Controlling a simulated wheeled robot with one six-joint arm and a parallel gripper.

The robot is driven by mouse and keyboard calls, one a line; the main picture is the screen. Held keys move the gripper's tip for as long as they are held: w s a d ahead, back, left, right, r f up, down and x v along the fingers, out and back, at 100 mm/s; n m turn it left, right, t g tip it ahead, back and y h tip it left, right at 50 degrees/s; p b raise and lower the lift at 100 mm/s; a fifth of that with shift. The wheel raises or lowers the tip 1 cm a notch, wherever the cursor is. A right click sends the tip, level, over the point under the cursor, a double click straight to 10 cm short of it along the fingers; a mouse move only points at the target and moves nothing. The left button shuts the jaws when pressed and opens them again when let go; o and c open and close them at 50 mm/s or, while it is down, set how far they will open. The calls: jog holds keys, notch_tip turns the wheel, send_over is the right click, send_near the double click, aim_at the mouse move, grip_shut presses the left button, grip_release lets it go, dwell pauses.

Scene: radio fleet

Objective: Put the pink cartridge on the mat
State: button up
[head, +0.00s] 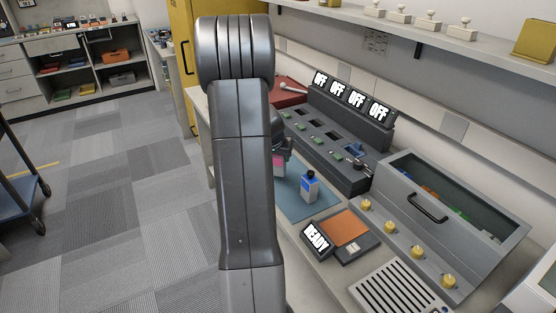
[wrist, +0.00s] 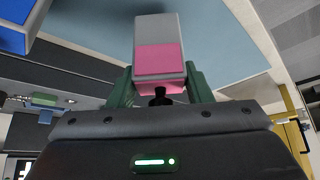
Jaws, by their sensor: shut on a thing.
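My gripper (wrist: 160,88) has its green fingers shut on the pink cartridge (wrist: 158,62), a grey block with a pink label. In the head view the pink cartridge (head: 279,160) shows just right of my arm, which hides part of it and most of my gripper. The blue-grey mat (head: 306,211) lies on the counter, and the cartridge is over its far part. The mat also fills much of the wrist view (wrist: 225,55). I cannot tell whether the cartridge touches it. A blue-labelled cartridge (head: 309,187) stands upright on the mat, nearer the camera.
A grey console (head: 335,150) with several OFF displays stands behind the mat. A READY display (head: 316,238) with an orange pad (head: 346,229) is in front. A grey open-topped bin (head: 450,205) is at right. A red box (head: 287,92) is at the back.

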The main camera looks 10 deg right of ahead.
jog(key=shift+f, duration=0.9)
jog(key=shift+f, duration=0.2)
jog(key=o, duration=1)
jog(key=shift+o, duration=0.2)
jog(key=shift+r, duration=0.15)
jog(key=shift+r, duration=0.2)
jog(key=v, duration=1.1)
jog(key=shift+r, duration=0.3)
jog(key=shift+s, duration=0.15)
